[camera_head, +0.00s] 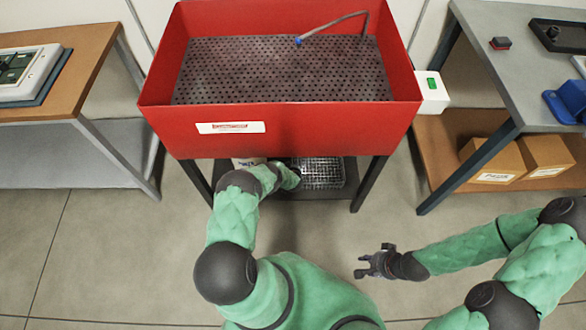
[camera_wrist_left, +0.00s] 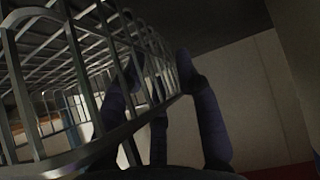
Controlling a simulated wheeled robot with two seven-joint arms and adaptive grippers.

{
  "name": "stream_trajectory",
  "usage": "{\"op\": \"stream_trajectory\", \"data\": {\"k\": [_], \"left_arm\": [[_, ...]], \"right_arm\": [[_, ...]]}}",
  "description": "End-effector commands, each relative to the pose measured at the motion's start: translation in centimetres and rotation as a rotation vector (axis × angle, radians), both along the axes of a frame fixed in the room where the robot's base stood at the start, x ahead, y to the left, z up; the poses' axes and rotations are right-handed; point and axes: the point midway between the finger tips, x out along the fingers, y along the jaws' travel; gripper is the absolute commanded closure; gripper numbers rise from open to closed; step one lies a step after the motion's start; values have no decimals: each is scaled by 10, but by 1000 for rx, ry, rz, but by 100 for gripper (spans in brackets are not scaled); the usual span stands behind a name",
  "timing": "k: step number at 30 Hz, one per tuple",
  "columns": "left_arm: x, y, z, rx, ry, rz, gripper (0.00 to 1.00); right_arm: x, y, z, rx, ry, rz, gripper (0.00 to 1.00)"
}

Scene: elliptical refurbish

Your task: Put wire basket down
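The wire basket (camera_head: 318,173) is a grey metal mesh basket on or just above the dark lower shelf under the red tub. My left arm reaches under the tub, and my left gripper (camera_head: 291,177) is at the basket's left side, partly hidden. In the left wrist view the basket (camera_wrist_left: 75,75) fills the left side, tilted in the picture. The left gripper's dark fingers (camera_wrist_left: 165,85) lie on both sides of its wire wall, shut on it. Whether the basket's base touches the shelf cannot be told. My right gripper (camera_head: 372,262) is open and empty above the floor.
The red tub (camera_head: 290,130) with a perforated plate and a hose (camera_head: 335,25) is above the shelf. A white container (camera_head: 248,161) stands left of the basket. A bench (camera_head: 95,50) is at left; a grey table (camera_head: 500,60) with boxes (camera_head: 495,160) below is at right.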

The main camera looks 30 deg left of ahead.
Motion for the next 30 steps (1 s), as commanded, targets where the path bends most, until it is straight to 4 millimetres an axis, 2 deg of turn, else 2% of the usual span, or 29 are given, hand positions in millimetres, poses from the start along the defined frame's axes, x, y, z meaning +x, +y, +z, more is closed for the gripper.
{"op": "stream_trajectory", "data": {"k": [6,8,21,30], "left_arm": [[0,0,4,1,-1,0,68],[-4,-3,9,1,2,0,68],[-51,-31,68,0,0,0,68],[-71,-43,87,-1,0,-1,68]], "right_arm": [[0,0,0,0,0,0,68],[0,0,7,0,1,0,68],[0,0,55,0,0,0,68],[0,0,67,0,0,0,68]]}}
